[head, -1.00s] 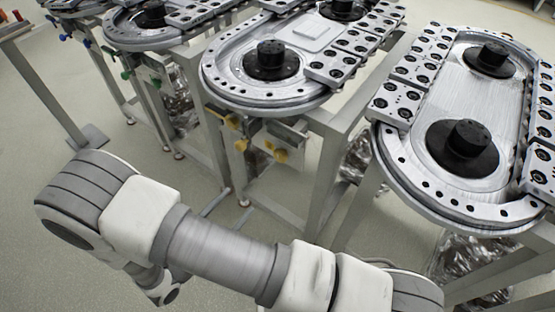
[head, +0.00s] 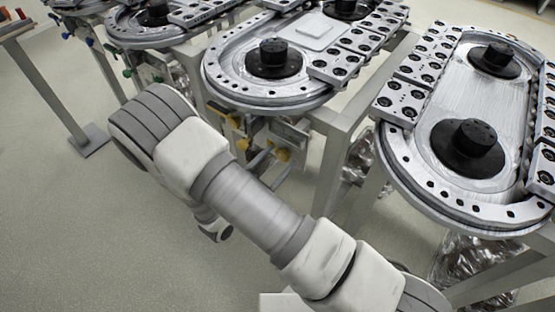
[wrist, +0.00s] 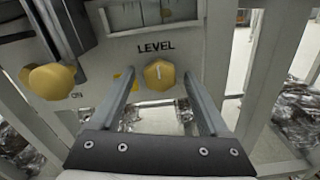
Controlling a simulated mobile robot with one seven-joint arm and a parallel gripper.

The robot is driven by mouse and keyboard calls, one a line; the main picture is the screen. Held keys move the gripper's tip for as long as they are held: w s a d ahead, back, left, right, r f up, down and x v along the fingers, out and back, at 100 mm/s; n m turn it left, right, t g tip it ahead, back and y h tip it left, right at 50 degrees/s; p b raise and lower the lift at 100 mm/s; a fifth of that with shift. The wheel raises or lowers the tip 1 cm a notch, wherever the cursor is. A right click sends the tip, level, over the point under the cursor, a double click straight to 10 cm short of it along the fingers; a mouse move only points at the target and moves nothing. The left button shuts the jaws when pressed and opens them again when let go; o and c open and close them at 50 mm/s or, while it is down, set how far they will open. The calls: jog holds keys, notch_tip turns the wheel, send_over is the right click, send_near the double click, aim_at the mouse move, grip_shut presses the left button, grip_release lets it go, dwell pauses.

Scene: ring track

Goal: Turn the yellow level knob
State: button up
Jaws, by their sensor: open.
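The yellow level knob (wrist: 159,74) shows in the wrist view under the printed word LEVEL, on a light panel. A white mark runs upright on its face. My gripper (wrist: 158,92) is open, with one finger on each side below the knob and nothing between them. The knob lies ahead of the fingertips, between their lines; I cannot tell whether they touch it. In the head view the yellow knob (head: 282,154) shows at the front of the middle track's stand.
Another yellow knob (wrist: 49,81), near the letters ON, sits left of my gripper. Ring tracks (head: 270,90) on metal stands line the back, and another track (head: 465,150) stands at the right. A stand leg (wrist: 265,70) rises right of the panel. Open floor (head: 60,230) lies at left.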

grip_shut()
dwell(0.5)
jog(key=shift+n, duration=0.3)
jog(key=n+p, duration=0.2)
jog(key=n, duration=0.1)
jog(key=shift+r+n, duration=0.1)
jog(key=shift+n, duration=0.2)
jog(key=n+p, duration=0.2)
jog(key=n, duration=0.2)
jog(key=shift+n, duration=0.3)
jog(key=n+p, duration=0.1)
jog(key=n, duration=0.2)
jog(key=shift+n, duration=0.3)
jog(key=shift+n+p, duration=0.65)
jog(key=shift+n, duration=1.45)
jog(key=shift+f, duration=0.2)
